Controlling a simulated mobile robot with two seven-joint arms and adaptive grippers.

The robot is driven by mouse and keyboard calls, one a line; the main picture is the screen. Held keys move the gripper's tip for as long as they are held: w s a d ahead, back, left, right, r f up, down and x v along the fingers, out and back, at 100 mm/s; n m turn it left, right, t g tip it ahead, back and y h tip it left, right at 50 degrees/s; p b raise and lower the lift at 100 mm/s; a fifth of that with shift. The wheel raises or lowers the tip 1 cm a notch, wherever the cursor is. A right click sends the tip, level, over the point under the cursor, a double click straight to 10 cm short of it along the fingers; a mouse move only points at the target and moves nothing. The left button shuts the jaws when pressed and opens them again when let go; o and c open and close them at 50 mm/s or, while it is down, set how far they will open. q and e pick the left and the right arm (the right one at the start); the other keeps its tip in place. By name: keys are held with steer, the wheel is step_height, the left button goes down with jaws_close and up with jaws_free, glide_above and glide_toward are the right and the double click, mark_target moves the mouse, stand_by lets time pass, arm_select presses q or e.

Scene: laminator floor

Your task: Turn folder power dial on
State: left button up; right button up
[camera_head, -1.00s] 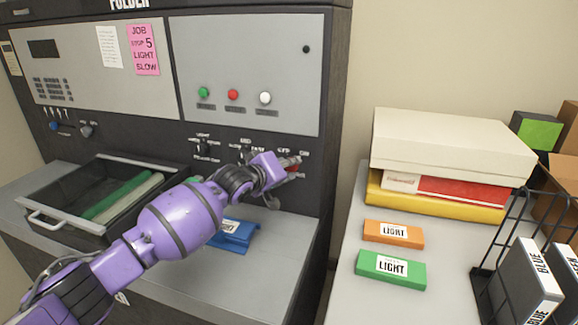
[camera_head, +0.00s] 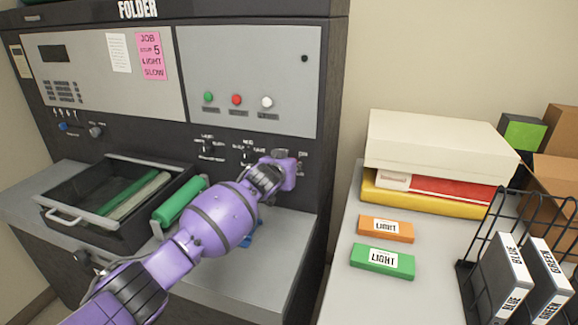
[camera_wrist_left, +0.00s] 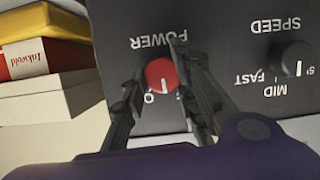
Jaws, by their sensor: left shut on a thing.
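The folder (camera_head: 245,60) is a dark machine with grey panels. Its red power dial (camera_wrist_left: 160,74) shows upside down in the left wrist view, below the POWER label, with a white pointer line on its face. My left gripper (camera_head: 297,168) is at the lower right of the folder's front and hides the dial in the head view. In the wrist view the left gripper's fingers (camera_wrist_left: 160,85) are on either side of the dial, shut on it. My right gripper is not in view.
A black speed dial (camera_wrist_left: 292,60) is beside the power dial. Green, red (camera_head: 236,100) and white buttons sit above. An open drawer tray (camera_head: 70,222) and a green roller (camera_head: 180,200) are at left.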

arm_select(q)
steer(key=m+y, duration=0.1)
steer(key=m, duration=0.1)
steer(key=f+m+t+y, duration=0.1)
steer(key=m, duration=0.1)
steer(key=d+m+t+y, duration=0.1)
steer(key=m, duration=0.2)
steer(key=shift+s+f, duration=0.2)
steer(key=shift+s, duration=0.05)
stand_by(0.5)
steer(key=shift+f, duration=0.15)
steer(key=o, duration=1)
